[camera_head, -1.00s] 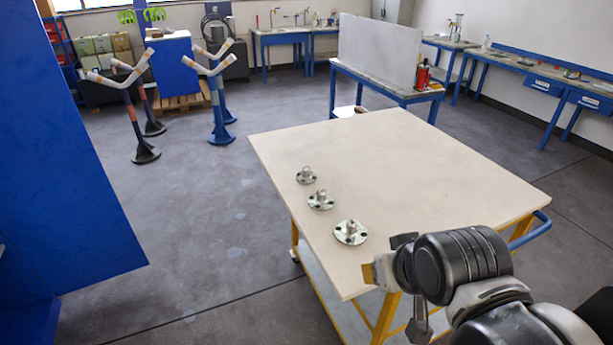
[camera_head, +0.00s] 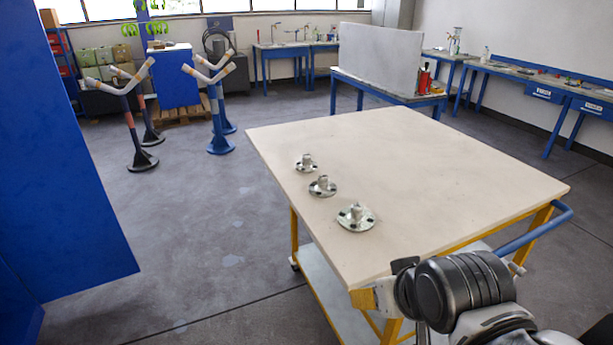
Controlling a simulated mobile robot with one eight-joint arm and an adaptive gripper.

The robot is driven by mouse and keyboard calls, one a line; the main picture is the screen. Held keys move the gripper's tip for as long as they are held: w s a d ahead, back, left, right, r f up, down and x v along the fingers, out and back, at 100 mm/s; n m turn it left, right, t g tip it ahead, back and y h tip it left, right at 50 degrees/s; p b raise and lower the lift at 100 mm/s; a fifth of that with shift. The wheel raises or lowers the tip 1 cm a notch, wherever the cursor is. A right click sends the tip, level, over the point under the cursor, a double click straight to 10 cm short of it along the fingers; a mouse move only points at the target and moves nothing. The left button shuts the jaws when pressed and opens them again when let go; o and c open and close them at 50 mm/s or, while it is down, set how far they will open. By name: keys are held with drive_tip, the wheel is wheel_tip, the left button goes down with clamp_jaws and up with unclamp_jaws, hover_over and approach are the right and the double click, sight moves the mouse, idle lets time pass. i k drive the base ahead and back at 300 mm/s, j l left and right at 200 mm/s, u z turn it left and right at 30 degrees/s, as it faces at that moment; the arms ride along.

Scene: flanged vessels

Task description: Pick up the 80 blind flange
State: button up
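Three metal flanges stand in a slanting row near the left edge of the pale table top. Each is a round disc with bolt holes and a raised stub in its middle. The nearest flange (camera_head: 356,217) looks largest, the middle flange (camera_head: 322,187) is smaller, and the farthest flange (camera_head: 306,163) looks smallest. No size marking is readable, so I cannot tell which is the 80 blind flange. My dark arm reaches in from the lower right to the table's near corner, right of and nearer than the flanges. Its gripper end is partly hidden and its opening is unclear. It touches no flange.
The table (camera_head: 450,165) has a yellow frame and a blue handle (camera_head: 535,232) on its right; most of its top is bare. A blue panel (camera_head: 60,180) stands at left. Blue stands (camera_head: 219,135) and a bench with a grey board (camera_head: 379,58) are behind.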

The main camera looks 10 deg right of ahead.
sight(305, 166)
drive_tip(key=i+z, duration=0.4)
drive_tip(key=i+j+z, duration=0.15)
drive_tip(key=z, duration=0.25)
drive_tip(key=i+j+z, duration=0.4)
drive_tip(key=l, duration=0.1)
